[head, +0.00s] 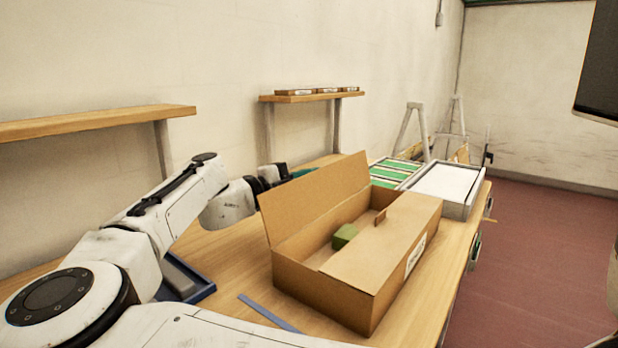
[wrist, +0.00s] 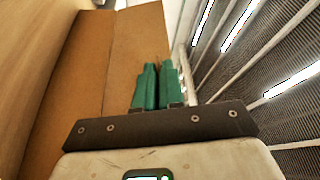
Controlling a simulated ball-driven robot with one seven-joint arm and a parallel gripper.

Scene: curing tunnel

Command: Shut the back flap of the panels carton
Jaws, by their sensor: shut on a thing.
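The panels carton (head: 318,295) is a long brown box on the bench. Its back flap (head: 310,205) stands up and leans back, and the near-side flap (head: 388,240) lies flat over part of the opening. A green block (head: 344,236) shows inside, beside a small upright cardboard tab (head: 379,217). My gripper (head: 303,172) is at the flap's upper edge from behind, its fingertips partly hidden by the flap. In the wrist view, the green fingers (wrist: 158,68) are close together over brown cardboard, shut on the back flap (wrist: 125,60); the exact contact is hard to see.
A tray with green strips (head: 396,170) and a grey tray with a white sheet (head: 445,186) stand beyond the carton. A blue bin (head: 188,282) and a blue strip (head: 268,312) lie left of it. A wall shelf (head: 310,97) is above. Red floor is clear at right.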

